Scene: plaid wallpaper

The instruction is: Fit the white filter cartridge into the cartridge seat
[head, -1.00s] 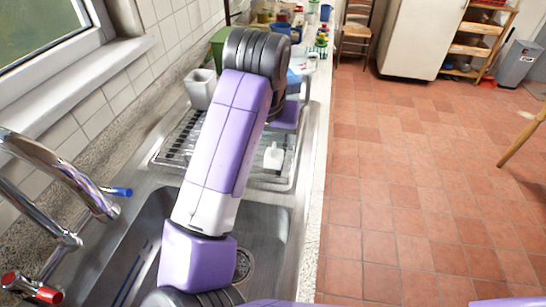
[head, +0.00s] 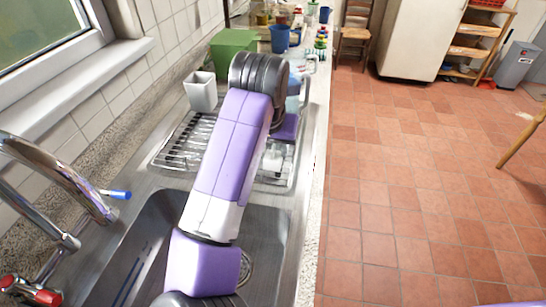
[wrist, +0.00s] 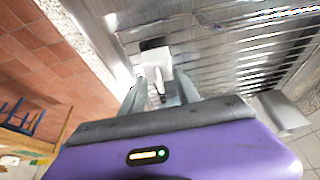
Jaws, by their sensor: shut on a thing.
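In the wrist view, my gripper (wrist: 160,94) has its two fingers around a slim white piece that appears to be the white filter cartridge (wrist: 159,78). Just beyond the fingertips is a pale block with a dark patch, on the metal drainboard beside the rack wires. I cannot tell whether this block is the cartridge seat or part of the cartridge, nor whether they touch. In the head view, a small white shape shows low beside my arm at the right side of the rack. My arm hides most of the gripper there.
A wire dish rack (head: 180,150) lies on the drainboard, with a pale cup (head: 201,92) behind it. A green box (head: 232,48) and blue mug (head: 279,38) stand farther back. The sink basin (head: 150,225) and tap (head: 55,165) are at the near left.

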